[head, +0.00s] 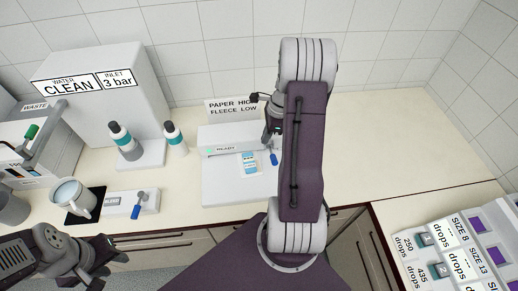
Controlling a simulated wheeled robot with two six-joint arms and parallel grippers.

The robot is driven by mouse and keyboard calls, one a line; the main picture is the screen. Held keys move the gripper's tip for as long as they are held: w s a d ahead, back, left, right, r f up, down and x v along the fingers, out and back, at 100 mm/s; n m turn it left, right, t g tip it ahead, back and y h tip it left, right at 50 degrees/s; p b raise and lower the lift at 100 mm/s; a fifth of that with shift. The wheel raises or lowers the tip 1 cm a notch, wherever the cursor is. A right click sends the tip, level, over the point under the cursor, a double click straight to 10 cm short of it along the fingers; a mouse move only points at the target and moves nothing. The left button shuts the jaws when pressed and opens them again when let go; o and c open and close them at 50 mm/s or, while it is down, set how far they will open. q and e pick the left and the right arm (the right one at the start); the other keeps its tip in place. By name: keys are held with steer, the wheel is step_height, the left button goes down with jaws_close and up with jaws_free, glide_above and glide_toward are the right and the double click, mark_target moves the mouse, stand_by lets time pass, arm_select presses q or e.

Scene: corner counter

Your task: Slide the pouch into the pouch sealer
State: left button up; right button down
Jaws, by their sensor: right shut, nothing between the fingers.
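The pouch (249,167) is a small white packet with blue print. It lies on the white tray in front of the pouch sealer (222,139), a low white box marked READY. The pouch's upper edge is close to the sealer's front; I cannot tell whether any of it is inside. My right gripper (268,138) is shut and empty at the sealer's right end, above and right of the pouch. My arm hides part of the area there. My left gripper (106,246) is at the lower left, in front of the counter edge, away from the pouch; its fingers are unclear.
A blue-tipped lever (273,158) stands right of the pouch. A sign (233,111) reading PAPER HIGH, FLEECE LOW stands behind the sealer. Two bottles, a mug (74,196) and a BLEND box (119,205) are to the left.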

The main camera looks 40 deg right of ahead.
mark_target(252, 156)
steer(key=x, duration=1)
steer(key=shift+a, duration=0.1)
steer(key=shift+w+a+p, duration=0.45)
steer(key=shift+w+a, duration=0.05)
steer(key=shift+a, duration=0.1)
steer(key=shift+w+a, duration=0.2)
steer(key=shift+a, duration=0.1)
